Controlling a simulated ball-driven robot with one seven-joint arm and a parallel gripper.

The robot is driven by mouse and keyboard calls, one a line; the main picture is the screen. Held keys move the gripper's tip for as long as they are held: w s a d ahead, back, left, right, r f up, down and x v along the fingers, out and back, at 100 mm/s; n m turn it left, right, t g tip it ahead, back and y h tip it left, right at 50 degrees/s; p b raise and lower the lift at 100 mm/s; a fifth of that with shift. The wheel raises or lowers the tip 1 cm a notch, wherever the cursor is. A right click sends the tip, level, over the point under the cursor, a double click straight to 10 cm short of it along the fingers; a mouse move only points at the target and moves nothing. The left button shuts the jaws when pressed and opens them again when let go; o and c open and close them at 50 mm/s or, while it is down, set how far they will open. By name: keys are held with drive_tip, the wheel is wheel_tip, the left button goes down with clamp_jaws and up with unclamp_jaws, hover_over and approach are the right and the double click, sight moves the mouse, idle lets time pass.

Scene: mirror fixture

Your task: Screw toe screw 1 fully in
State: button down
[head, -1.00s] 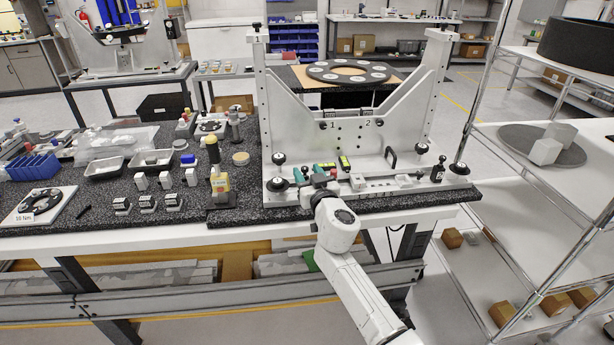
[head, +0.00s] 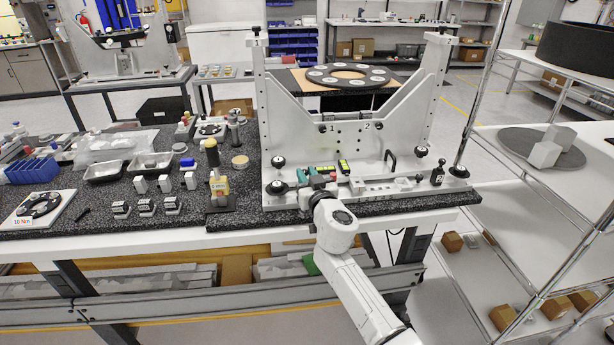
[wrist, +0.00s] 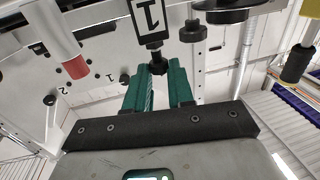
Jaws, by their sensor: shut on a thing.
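My gripper (head: 318,180) is low at the front of the mirror fixture (head: 350,142), partly hidden by my wrist in the head view. In the wrist view its green fingers (wrist: 160,88) are shut on a small black screw head, toe screw 1 (wrist: 157,63). A black-framed white tag marked "1" (wrist: 149,16) sits just beyond the screw. The screw's thread is hidden, so its depth cannot be told.
A white cylinder with a red end (wrist: 74,66) is close to the left of the fingers in the wrist view. Black knobs (wrist: 193,32) are close on the right. A yellow-bodied tool (head: 220,184) stands left of the fixture.

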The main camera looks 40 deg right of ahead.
drive_tip(key=shift+a+f+m+h+b, duration=0.2)
drive_tip(key=shift+m+h+b, duration=0.15)
drive_tip(key=shift+b, duration=0.85)
